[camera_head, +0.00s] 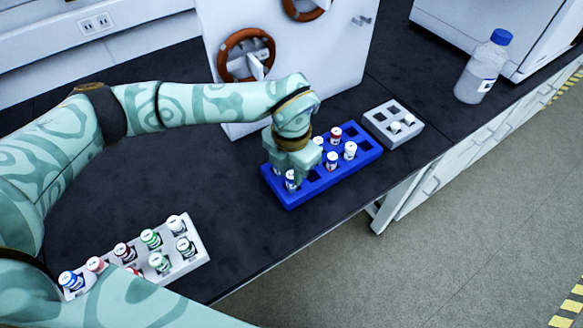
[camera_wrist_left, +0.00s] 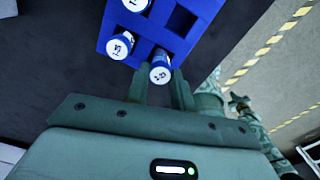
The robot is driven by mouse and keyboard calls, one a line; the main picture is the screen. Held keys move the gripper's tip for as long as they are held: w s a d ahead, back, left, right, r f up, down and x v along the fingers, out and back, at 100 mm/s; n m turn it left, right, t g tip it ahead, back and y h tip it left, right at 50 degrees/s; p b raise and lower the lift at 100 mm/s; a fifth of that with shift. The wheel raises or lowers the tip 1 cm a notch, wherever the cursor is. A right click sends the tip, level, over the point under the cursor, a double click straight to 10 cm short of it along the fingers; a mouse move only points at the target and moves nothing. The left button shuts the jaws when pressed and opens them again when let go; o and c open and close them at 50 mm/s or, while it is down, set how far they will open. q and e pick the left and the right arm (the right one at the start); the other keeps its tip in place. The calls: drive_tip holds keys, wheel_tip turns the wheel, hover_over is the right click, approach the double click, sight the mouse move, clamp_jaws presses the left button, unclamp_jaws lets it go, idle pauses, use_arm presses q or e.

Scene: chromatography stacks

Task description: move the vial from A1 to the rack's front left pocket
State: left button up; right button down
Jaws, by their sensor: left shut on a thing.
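The blue rack (camera_head: 290,204) stands on the dark bench and holds several vials. My left gripper (camera_head: 291,172) points down over the rack's near left end, shut on a blue-and-white vial (camera_wrist_left: 160,70). In the wrist view the vial's cap is between the two fingers, at the rack's edge. In the head view the lower vial (camera_head: 291,181) shows just below the fingers, at the front left corner. I cannot tell whether it is fully seated. Another blue-and-white vial (camera_wrist_left: 120,46) is beside it in the rack. My right gripper (camera_wrist_left: 240,104) seems to show small and unclear in the wrist view.
A white rack (camera_head: 199,257) with several coloured-cap vials lies at the lower left. A blue-capped bottle (camera_head: 482,68) stands farther right. The bench edge is close in front of the blue rack.

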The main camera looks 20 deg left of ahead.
use_arm(q)
drive_tip(key=shift+f, duration=0.15)
drive_tip(key=shift+f, duration=0.3)
drive_tip(key=o, duration=1.4)
use_arm(e)
drive_tip(key=shift+d, duration=0.1)
use_arm(q)
drive_tip(key=shift+o, duration=0.2)
drive_tip(key=shift+r, duration=0.1)
use_arm(e)
drive_tip(key=shift+r, duration=0.1)
use_arm(q)
wheel_tip(320, 180, up, 7)
drive_tip(key=p, duration=0.6)
use_arm(e)
drive_tip(key=shift+t, duration=0.3)
drive_tip(key=r, duration=0.1)
drive_tip(key=w+r, duration=0.1)
drive_tip(key=r, duration=0.1)
drive_tip(key=w+r, duration=0.1)
drive_tip(key=r, duration=0.1)
drive_tip(key=shift+r, duration=0.25)
drive_tip(key=shift+s, duration=0.15)
